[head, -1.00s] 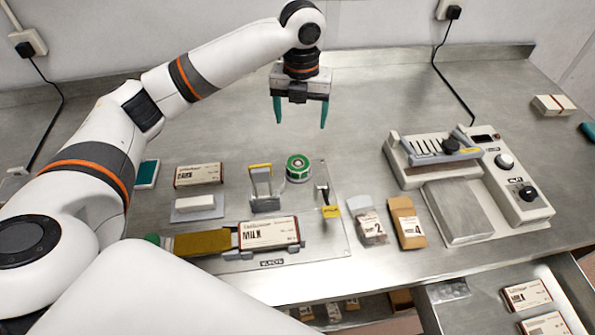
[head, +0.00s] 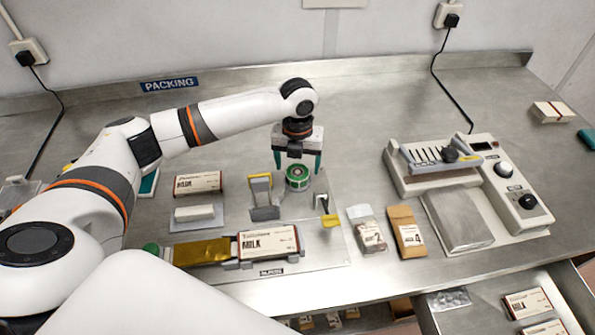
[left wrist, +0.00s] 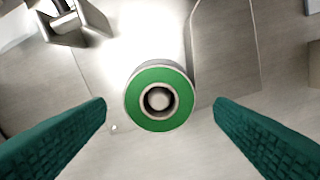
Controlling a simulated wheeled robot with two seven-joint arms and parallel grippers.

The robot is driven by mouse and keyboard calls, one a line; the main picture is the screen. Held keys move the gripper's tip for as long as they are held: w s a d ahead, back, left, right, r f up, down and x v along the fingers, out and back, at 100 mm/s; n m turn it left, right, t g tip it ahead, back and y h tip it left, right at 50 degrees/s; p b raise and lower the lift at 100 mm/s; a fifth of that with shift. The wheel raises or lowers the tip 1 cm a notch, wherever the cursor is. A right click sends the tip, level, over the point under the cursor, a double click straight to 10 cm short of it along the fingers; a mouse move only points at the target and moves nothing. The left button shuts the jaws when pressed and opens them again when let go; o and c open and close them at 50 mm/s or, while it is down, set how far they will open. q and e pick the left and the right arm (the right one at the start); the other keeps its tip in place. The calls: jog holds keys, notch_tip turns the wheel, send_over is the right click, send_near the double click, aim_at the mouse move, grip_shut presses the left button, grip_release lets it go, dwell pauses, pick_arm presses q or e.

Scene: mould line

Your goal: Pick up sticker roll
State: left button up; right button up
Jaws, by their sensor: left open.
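The sticker roll (head: 298,178) is a short green-topped roll with a pale hub. It stands at the back of a clear plate on the steel bench. In the left wrist view the roll (left wrist: 159,97) lies centred between my fingers, seen from above with its core showing. My left gripper (head: 298,168) is open above the roll, its teal fingers pointing down on either side. In the left wrist view there is a gap between each finger and the roll, so neither touches it. My right gripper is not in view.
Left of the roll is a grey metal holder (head: 264,198) with a yellow top. A yellow-tagged post (head: 327,210) stands at its front right. A milk box (head: 268,243) lies in front. A sealing machine (head: 460,195) stands at right. Bench behind is clear.

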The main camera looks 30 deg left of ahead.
pick_arm(q)
jog(key=shift+f, duration=0.95)
jog(key=c, duration=1.1)
